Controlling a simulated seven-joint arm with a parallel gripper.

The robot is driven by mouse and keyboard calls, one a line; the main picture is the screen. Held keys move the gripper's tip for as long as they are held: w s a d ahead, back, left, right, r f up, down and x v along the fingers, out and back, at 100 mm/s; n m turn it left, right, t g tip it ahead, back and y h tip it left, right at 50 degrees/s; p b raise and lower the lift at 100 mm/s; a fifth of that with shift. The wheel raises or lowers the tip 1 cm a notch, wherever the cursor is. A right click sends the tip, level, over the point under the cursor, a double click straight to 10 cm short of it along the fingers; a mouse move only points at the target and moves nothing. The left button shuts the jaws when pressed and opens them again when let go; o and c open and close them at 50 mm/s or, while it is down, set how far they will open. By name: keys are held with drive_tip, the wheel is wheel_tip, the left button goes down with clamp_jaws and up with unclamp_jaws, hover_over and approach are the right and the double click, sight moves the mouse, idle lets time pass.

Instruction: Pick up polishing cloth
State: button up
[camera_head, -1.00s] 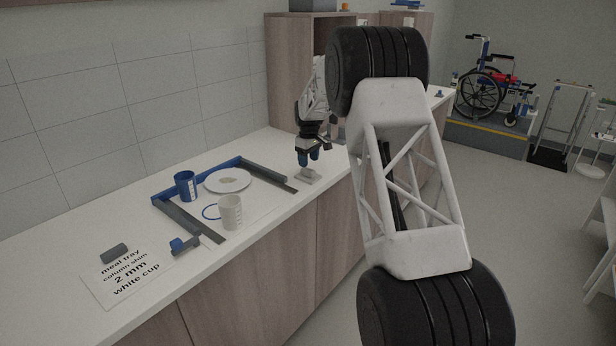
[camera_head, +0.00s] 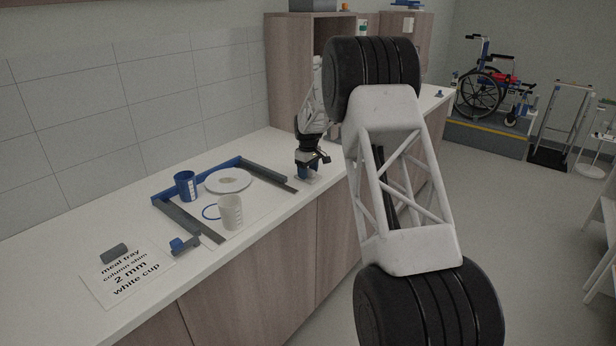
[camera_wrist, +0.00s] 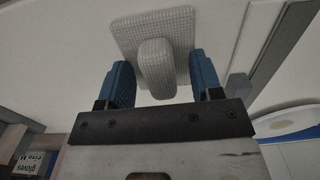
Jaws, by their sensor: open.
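The polishing cloth (camera_wrist: 125,35) is a pale grey, woven-looking square with a raised ridge in its middle, seen in the wrist view. In the head view, its pale edge (camera_head: 316,180) shows on the white counter, mostly hidden by my gripper (camera_head: 307,170). My gripper is open and low over the cloth. In the wrist view, the blue fingers of my gripper (camera_wrist: 160,75) stand on either side of the raised ridge, with a gap visible on each side. Whether the fingertips touch the cloth I cannot tell.
Left on the counter (camera_head: 265,235), a blue and grey frame (camera_head: 212,165) surrounds a blue cup (camera_head: 186,186), a white plate (camera_head: 228,181) and a white cup (camera_head: 230,212). A printed card (camera_head: 128,278) lies front left. A wooden cabinet (camera_head: 295,75) stands behind my arm.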

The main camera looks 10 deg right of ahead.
idle(0.3)
drive_tip(key=c, duration=1)
drive_tip(key=shift+r, duration=0.15)
drive_tip(key=shift+r, duration=1.35)
drive_tip(key=shift+s+r, duration=0.15)
drive_tip(key=shift+r, duration=0.15)
drive_tip(key=s, duration=0.5)
drive_tip(key=s+r, duration=0.1)
drive_tip(key=s, duration=0.9)
drive_tip(key=shift+s+d+r, duration=0.2)
drive_tip(key=shift+s+d, duration=0.15)
drive_tip(key=shift+d, duration=0.05)
